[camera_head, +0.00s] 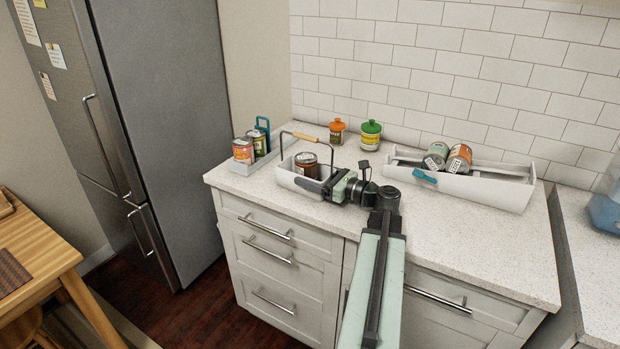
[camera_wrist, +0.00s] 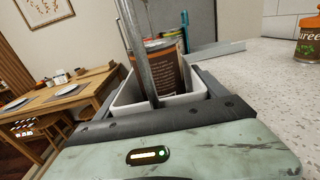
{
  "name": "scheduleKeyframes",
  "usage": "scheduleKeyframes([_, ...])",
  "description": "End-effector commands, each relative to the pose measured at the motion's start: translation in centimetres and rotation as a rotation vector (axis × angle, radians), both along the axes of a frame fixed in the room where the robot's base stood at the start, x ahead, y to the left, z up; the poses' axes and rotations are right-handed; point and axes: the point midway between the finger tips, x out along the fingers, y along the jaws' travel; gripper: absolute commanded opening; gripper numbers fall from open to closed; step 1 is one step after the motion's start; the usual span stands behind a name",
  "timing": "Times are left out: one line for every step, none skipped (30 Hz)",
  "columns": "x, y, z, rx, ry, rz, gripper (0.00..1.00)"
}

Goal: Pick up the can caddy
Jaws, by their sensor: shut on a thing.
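The can caddy (camera_head: 284,179) is a small white open box with an arched metal handle and a wooden grip (camera_head: 299,136). It is at the left part of the counter, with a dark-labelled can (camera_head: 306,163) inside. My gripper (camera_head: 311,185) comes from the right and is shut on the caddy at its near right end. In the wrist view, my gripper's dark jaws (camera_wrist: 150,120) lie across the near end of the caddy (camera_wrist: 128,90), by the metal handle upright (camera_wrist: 138,50). The exact contact is hidden. I cannot tell whether the caddy is off the counter.
Orange (camera_head: 337,131) and green (camera_head: 370,135) canisters stand behind. A long white tray (camera_head: 480,188) with two cans lies right. The counter front (camera_head: 450,235) is clear.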

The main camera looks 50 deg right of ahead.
Motion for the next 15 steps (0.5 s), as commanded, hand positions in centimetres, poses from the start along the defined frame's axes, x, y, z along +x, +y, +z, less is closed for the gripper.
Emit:
scheduleKeyframes([0.0, 0.0, 0.4, 0.001, -0.002, 0.0, 0.22])
scheduleKeyframes([0.0, 0.0, 0.6, 0.001, -0.002, 0.0, 0.22])
scheduleKeyframes([0.0, 0.0, 1.0, 0.002, -0.003, -0.001, 0.22])
scheduleKeyframes([0.0, 0.0, 1.3, 0.002, -0.003, -0.001, 0.22])
scheduleKeyframes([0.0, 0.0, 1.7, 0.002, -0.003, -0.001, 0.22])
scheduleKeyframes([0.0, 0.0, 2.3, 0.002, -0.003, -0.001, 0.22])
scheduleKeyframes([0.0, 0.0, 2.9, 0.002, -0.003, -0.001, 0.22])
scheduleKeyframes([0.0, 0.0, 3.4, 0.002, -0.003, -0.001, 0.22])
scheduleKeyframes([0.0, 0.0, 4.2, 0.002, -0.003, -0.001, 0.22])
scheduleKeyframes([0.0, -0.1, 4.8, 0.002, -0.003, -0.001, 0.22])
scheduleKeyframes([0.0, -0.1, 5.5, 0.002, -0.003, -0.001, 0.22])
scheduleKeyframes([0.0, -0.1, 6.3, 0.002, -0.003, -0.001, 0.22])
scheduleKeyframes([0.0, -0.1, 7.0, 0.002, -0.003, -0.001, 0.22])
scheduleKeyframes([-0.1, -0.1, 7.6, 0.002, -0.003, -0.001, 0.22])
scheduleKeyframes([-0.1, -0.1, 8.4, 0.002, -0.003, -0.001, 0.22])
